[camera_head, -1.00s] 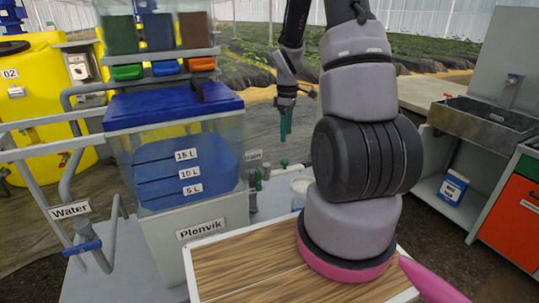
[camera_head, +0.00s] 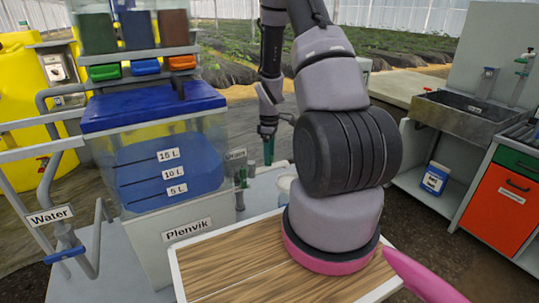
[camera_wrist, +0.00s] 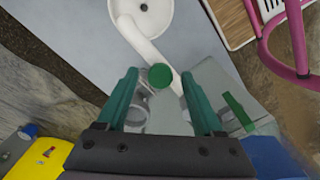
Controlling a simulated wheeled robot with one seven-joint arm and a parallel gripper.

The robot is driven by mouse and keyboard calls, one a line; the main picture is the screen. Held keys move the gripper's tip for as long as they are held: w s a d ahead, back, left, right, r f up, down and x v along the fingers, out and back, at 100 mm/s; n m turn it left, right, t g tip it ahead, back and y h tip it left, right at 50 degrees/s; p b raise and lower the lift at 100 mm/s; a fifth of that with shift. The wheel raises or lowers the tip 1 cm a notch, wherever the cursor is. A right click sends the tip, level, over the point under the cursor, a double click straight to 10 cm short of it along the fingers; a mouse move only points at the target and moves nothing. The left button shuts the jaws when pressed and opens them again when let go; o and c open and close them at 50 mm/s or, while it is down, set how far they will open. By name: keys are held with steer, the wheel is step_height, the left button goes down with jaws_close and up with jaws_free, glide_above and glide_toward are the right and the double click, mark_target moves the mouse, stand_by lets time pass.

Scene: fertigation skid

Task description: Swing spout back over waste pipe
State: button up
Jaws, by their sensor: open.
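In the wrist view a pale curved tube (camera_wrist: 143,45), which looks like the spout, runs from a round white vessel (camera_wrist: 157,17) down between my fingers. A round green cap (camera_wrist: 160,76) sits by the tube, between the fingertips. My gripper (camera_wrist: 160,80) has its two teal fingers spread on either side of the cap, with gaps visible. Grey round pipe parts (camera_wrist: 138,112) lie below; I cannot tell whether one is the waste pipe.
The blue-lidded tank (camera_head: 150,108) stands left of my gripper, with green-handled valves (camera_head: 241,178) beside it. A white bucket (camera_head: 284,188) is partly hidden by my arm. In the wrist view a pink frame (camera_wrist: 296,40) is at upper right. A sink (camera_head: 470,112) stands far right.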

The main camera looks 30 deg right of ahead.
jaws_close()
stand_by(1.3)
